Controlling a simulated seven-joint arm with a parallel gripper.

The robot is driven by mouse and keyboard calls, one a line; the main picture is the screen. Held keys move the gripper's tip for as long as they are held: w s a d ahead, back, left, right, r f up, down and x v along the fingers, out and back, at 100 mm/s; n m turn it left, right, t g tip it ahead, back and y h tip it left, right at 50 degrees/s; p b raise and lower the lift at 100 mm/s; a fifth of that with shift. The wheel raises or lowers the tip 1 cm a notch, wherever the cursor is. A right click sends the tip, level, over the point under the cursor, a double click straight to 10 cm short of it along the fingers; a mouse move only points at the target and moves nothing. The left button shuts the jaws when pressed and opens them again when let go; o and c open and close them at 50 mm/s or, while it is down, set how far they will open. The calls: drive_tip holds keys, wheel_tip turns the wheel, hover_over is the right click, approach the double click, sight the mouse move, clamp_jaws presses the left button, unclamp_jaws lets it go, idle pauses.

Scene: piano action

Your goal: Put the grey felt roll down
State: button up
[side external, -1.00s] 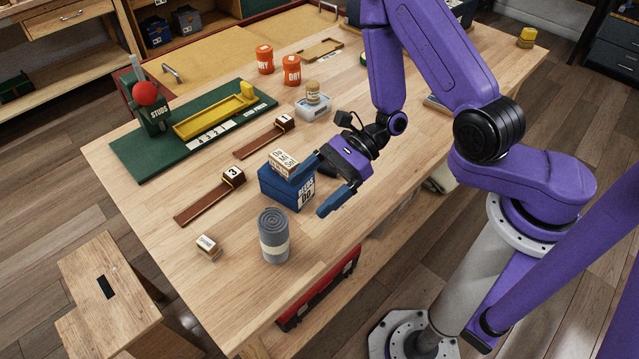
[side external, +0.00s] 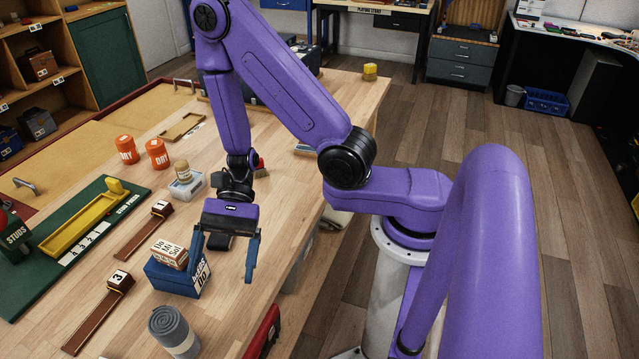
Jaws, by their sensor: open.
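The grey felt roll (side external: 174,331) stands upright on the wooden table near the bottom of the side external view, with a pale band around it. My gripper (side external: 222,266) is open and empty, its two blue fingers spread apart and pointing down. It is up and to the right of the roll in the picture, apart from it, close beside the blue box.
A blue box (side external: 172,278) with a small "Do Mi Sol" block (side external: 168,254) on it stands between roll and gripper. Brown hammer pieces numbered 3 (side external: 100,313) and 1 (side external: 146,229) lie to the left. Orange "DRY" jars (side external: 158,154) stand farther back.

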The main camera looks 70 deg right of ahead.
drive_tip(key=s+d+r+n+t+h, duration=0.2)
drive_tip(key=s+d+r+n+h, duration=0.3)
drive_tip(key=n, duration=0.7)
drive_tip(key=s+d+r+n+t+h, duration=0.1)
drive_tip(key=s+d+r+n+h, duration=0.3)
drive_tip(key=n, duration=0.9)
drive_tip(key=s+d+h, duration=0.3)
drive_tip(key=d, duration=0.2)
drive_tip(key=shift+s+d+r+t, duration=0.25)
drive_tip(key=shift+r+t, duration=0.15)
